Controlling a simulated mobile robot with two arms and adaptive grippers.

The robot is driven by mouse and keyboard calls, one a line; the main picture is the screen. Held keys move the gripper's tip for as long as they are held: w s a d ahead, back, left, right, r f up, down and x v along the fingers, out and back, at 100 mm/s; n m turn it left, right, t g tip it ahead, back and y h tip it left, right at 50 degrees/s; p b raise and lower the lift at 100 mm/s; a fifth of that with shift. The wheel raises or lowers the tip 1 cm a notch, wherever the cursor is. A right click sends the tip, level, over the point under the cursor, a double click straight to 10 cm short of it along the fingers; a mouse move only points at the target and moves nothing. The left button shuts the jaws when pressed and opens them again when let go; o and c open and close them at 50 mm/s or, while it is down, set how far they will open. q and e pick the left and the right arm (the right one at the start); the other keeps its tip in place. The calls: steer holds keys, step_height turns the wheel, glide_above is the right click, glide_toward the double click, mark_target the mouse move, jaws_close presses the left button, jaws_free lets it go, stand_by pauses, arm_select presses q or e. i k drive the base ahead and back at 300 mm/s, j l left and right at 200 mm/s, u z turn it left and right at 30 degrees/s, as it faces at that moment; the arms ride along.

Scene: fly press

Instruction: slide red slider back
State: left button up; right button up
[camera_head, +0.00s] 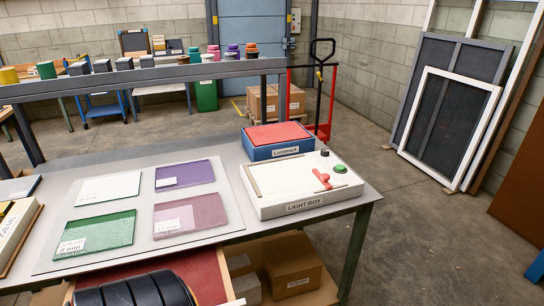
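The red slider (322,178) is a small red piece on the top right part of the white light box (292,207), whose front label reads LIGHT BOX. It lies close to the right end of the pale panel, near the front right of the box top. A green round button (340,169) and a small dark knob (324,153) are behind it on the same top.
The light box stands at the right end of a grey table (230,160). A blue box with a red top (277,140) is behind it. Purple, green, mauve and white sheets (185,172) lie to the left. A grey rail (150,77) crosses behind.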

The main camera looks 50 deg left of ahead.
mark_target(324, 178)
steer(key=u, duration=1.35)
